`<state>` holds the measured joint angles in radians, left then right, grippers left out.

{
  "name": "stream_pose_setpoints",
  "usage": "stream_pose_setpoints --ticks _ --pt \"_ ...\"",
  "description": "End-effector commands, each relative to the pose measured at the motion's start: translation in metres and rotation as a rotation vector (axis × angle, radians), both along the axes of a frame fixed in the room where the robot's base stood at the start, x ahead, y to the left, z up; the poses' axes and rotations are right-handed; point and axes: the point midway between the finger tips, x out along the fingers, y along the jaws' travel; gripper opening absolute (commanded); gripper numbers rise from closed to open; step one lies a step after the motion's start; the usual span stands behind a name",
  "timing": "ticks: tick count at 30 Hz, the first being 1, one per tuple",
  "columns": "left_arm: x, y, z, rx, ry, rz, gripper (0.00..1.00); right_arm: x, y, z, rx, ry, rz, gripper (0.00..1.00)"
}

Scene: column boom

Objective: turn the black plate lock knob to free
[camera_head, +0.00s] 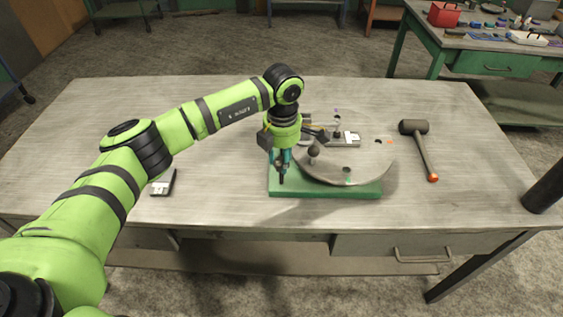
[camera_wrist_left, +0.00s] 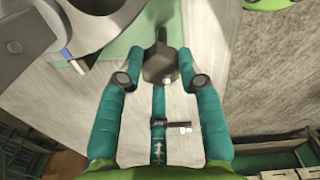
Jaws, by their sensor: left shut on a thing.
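My left gripper (camera_head: 282,172) points down at the front left corner of the green base (camera_head: 325,191). In the left wrist view, its teal fingers (camera_wrist_left: 161,80) are shut around a dark part, which looks like the black plate lock knob (camera_wrist_left: 159,62). In the head view, the fingers largely hide this knob. A round grey plate (camera_head: 372,160) with holes and coloured dots lies on the base, just right of the gripper. A dark ball-topped handle (camera_head: 314,152) stands on the plate. The knob's turned position cannot be read. My right gripper is not in view.
A mallet (camera_head: 421,146) lies right of the plate. A small black-and-white item (camera_head: 163,182) lies on the workbench (camera_head: 225,205), left of the base. The bench's front left and far right areas are mostly clear. A green table (camera_head: 480,52) with tools stands behind right.

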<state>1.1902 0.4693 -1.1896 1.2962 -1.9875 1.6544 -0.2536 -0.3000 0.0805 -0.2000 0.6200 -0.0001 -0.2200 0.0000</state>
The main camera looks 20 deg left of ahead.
Motion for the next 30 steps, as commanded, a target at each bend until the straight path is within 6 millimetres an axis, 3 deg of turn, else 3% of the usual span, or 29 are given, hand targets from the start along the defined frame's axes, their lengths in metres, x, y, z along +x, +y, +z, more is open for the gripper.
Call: stream_pose_setpoints --ticks 12,30 --pt "0.000 0.000 -0.003 0.000 0.000 0.394 0.04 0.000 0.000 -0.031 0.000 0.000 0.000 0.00" --pt "0.001 -0.001 -0.002 0.000 0.000 0.926 0.04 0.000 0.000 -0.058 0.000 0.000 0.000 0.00"
